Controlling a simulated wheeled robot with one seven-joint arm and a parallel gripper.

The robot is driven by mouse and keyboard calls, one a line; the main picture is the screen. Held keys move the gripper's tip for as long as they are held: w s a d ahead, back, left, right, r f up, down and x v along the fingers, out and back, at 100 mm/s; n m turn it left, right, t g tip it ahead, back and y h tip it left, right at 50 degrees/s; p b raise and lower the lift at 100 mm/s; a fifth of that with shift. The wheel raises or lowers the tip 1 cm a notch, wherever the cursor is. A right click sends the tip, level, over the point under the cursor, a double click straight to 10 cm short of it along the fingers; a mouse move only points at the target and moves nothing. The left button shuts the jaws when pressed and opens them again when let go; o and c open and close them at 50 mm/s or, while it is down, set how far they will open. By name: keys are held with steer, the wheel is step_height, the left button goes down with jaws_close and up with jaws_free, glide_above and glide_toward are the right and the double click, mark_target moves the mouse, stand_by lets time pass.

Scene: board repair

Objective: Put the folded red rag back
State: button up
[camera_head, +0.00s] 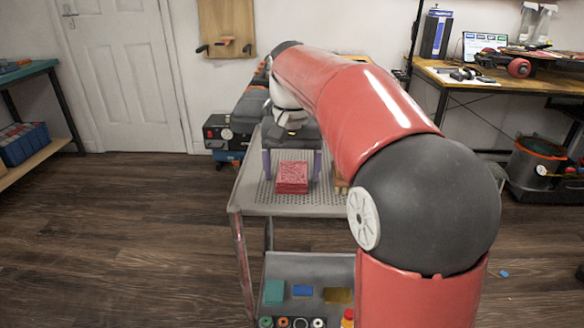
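The folded red rag (292,178) lies as a small square stack on the perforated grey top of a metal cart (240,196), near its front left. My gripper (292,172) points down over the cart top, with its two pale purple fingers spread wide. In the picture the rag shows between the fingers, with a gap on either side. I cannot tell whether the fingers stand level with the rag or a little behind it. My gripper appears empty.
My red arm hides the cart's right side. A lower tray (310,268) holds a teal block (274,291), a blue block (303,290) and several small round items. A workbench (480,83) stands at the back right. The floor left of the cart is clear.

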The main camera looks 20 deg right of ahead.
mark_target(292, 172)
step_height(292, 172, up, 12)
steer(key=p, duration=0.3)
steer(key=s+f+n+t, duration=0.1)
steer(key=s+f+t, duration=0.1)
steer(key=s+f, duration=0.6)
steer(key=s+f+n+t, duration=0.2)
steer(key=s+f, duration=0.7)
steer(key=s, duration=0.5)
steer(key=shift+f+n+t, duration=0.25)
steer(key=shift+n+t, duration=0.05)
steer(key=shift+t, duration=0.5)
